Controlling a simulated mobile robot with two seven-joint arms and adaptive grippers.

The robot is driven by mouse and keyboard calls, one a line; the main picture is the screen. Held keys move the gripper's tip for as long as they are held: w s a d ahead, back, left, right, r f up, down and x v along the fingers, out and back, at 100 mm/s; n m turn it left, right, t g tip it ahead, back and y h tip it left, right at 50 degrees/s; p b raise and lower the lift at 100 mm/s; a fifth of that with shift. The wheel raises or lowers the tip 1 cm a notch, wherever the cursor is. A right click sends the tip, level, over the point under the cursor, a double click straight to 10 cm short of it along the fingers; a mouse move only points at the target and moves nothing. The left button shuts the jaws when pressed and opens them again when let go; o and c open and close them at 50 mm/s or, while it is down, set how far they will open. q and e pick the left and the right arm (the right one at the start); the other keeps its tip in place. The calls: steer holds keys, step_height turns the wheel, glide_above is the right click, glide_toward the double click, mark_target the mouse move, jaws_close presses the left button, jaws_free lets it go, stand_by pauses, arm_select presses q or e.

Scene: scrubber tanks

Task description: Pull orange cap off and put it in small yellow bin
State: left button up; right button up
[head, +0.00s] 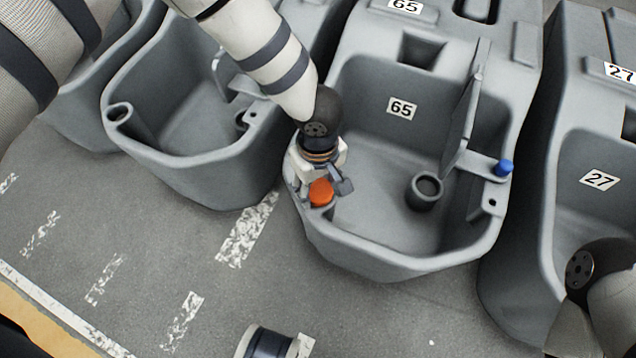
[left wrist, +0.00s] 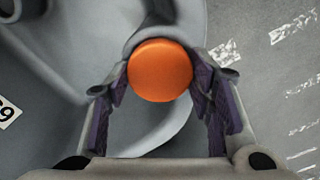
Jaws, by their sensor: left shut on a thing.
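The orange cap (head: 321,191) sits at the left front rim of the grey tank (head: 385,262) marked 65. My left gripper (head: 325,182) reaches down over it and is shut on it. In the left wrist view, the round orange cap (left wrist: 160,70) lies between the two purple-padded fingers (left wrist: 163,85), with the tank rim just behind it. I cannot tell whether the cap is still seated on the rim. The small yellow bin is not clearly in view. At the lower right of the head view there is part of my right arm; its gripper fingers are not seen.
A blue cap (head: 504,168) sits on the right rim of tank 65, near an upright grey lid (head: 465,125). A short grey pipe (head: 425,191) stands inside. Other tanks stand left (head: 190,180) and right (head: 530,250). The floor (head: 150,240) at front left is open, with white markings.

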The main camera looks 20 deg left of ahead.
mark_target(318, 189)
arm_select(q)
steer(key=shift+r+p, duration=0.7)
steer(key=shift+r, duration=0.3)
arm_select(e)
steer(key=shift+w+r, duration=0.15)
steer(key=shift+r, duration=0.45)
arm_select(q)
step_height(318, 189, up, 6)
steer(key=p, duration=0.4)
steer(key=shift+r, duration=0.1)
arm_select(e)
steer(key=r, duration=0.1)
steer(key=w+r, duration=0.1)
steer(key=r, duration=0.1)
steer(key=shift+r+t, duration=0.3)
steer(key=shift+t, duration=0.1)
